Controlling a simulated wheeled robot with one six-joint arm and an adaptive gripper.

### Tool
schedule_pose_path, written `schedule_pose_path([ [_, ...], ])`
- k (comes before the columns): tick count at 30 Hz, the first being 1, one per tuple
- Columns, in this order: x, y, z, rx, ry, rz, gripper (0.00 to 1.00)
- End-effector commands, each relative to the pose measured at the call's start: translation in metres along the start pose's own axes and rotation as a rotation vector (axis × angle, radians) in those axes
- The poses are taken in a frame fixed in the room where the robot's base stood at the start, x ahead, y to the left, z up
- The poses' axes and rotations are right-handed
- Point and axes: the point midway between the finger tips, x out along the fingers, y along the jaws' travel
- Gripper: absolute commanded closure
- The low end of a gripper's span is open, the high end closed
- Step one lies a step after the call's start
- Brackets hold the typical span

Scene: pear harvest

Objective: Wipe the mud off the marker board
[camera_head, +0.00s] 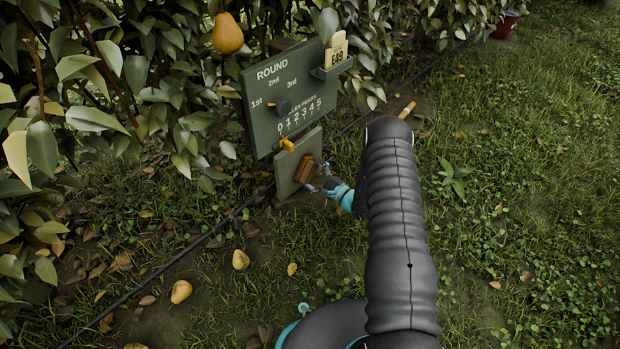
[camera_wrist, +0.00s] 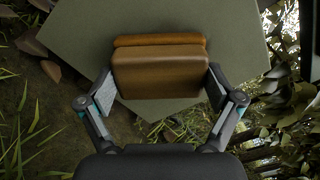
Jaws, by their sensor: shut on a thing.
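The marker board (camera_head: 290,168) is a small plain grey-green plate below a larger dark sign. It also fills the upper middle of the wrist view (camera_wrist: 210,25). My gripper (camera_head: 318,180) is shut on a brown block-shaped wiper (camera_head: 306,167). In the wrist view the wiper (camera_wrist: 160,72) sits between both fingers, with its far side against or very close to the board; I cannot tell if it touches. No clear mud shows on the visible board face. The part behind the wiper is hidden.
The dark sign (camera_head: 262,95) has a dial, a yellow slider (camera_head: 287,145) and a holder with cards (camera_head: 336,52). A pear (camera_head: 228,34) hangs in the leafy hedge at left. Fallen pears (camera_head: 181,291) lie on the grass. A thin black line (camera_head: 200,238) runs along the ground. Open grass lies right.

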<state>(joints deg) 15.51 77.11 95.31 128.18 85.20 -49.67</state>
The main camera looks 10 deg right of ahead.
Motion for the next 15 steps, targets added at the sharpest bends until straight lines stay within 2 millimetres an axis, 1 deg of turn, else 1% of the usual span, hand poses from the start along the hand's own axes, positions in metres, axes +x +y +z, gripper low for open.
schedule_pose_path([
  [1,0.0,-0.001,-0.005,-0.002,-0.001,-0.002,0.37],
  [5,-0.001,-0.007,-0.013,-0.002,0.001,-0.002,0.37],
  [11,-0.001,-0.012,-0.018,-0.002,0.0,-0.001,0.37],
  [15,0.0,-0.018,-0.025,-0.001,-0.001,-0.001,0.37],
])
